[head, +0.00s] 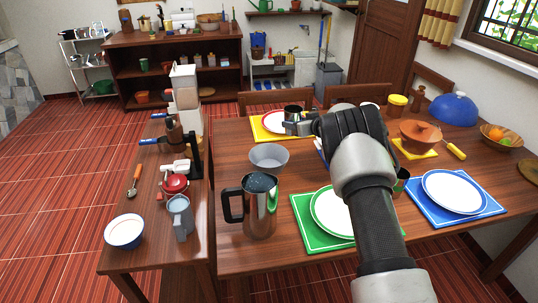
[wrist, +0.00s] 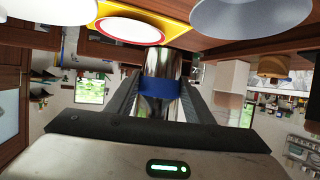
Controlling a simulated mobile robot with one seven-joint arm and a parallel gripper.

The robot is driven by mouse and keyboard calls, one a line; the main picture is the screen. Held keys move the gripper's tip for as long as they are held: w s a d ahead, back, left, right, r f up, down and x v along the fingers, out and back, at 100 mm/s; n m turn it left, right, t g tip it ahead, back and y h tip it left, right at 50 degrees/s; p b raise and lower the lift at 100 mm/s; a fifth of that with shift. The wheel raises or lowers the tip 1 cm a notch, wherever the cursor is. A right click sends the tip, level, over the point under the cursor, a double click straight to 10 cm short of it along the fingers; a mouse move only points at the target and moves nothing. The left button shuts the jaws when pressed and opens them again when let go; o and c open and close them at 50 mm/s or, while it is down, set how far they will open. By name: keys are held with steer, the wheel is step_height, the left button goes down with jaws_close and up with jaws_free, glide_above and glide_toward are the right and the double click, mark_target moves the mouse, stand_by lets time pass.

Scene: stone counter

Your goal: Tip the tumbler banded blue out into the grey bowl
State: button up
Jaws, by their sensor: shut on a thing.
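My gripper (head: 300,126) is shut on the shiny metal tumbler (head: 292,110), above the far left part of the dining table. In the wrist view the tumbler (wrist: 161,65) stands between my fingers and its blue band (wrist: 159,88) shows. It looks roughly upright in the head view; its contents cannot be made out. The grey bowl (head: 268,158) sits on the table, nearer and a little left of the tumbler, apart from it. The bowl also shows at the upper right of the wrist view (wrist: 250,18).
A tall metal pitcher (head: 260,208) stands in front of the bowl. A yellow mat (head: 262,133) with a red-rimmed plate lies behind it. A green mat (head: 305,233) with a plate is at right, partly behind my arm. A side table (head: 150,205) holds other kitchenware.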

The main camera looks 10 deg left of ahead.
mark_target(288, 133)
step_height(288, 133, down, 8)
steer(key=w+n+y, duration=0.1)
steer(key=w, duration=0.1)
steer(key=shift+w+d+r+g, duration=0.15)
steer(key=shift+d+g, duration=0.15)
steer(key=shift+d, duration=0.1)
steer(key=shift+r+p, duration=0.15)
steer(key=shift+p, duration=0.25)
steer(key=s+a+n+t, duration=0.1)
steer(key=n, duration=0.1)
steer(key=s+a+r+n+t+h+b, duration=0.1)
steer(key=n, duration=0.1)
steer(key=s+a+r+n+t, duration=0.1)
steer(key=n, duration=0.1)
steer(key=shift+s+r+t+h, duration=0.15)
steer(key=shift+t+h, duration=0.15)
steer(key=shift+a+n+b, duration=0.1)
steer(key=shift+n+b, duration=0.2)
steer(key=shift+b, duration=0.35)
steer(key=shift+r+n+t+b, duration=0.3)
steer(key=shift+n+t+b, duration=0.15)
steer(key=shift+n, duration=0.25)
stand_by(0.5)
steer(key=shift+f+n+t+b, duration=0.35)
steer(key=shift+n+b, duration=0.35)
steer(key=shift+b, duration=0.25)
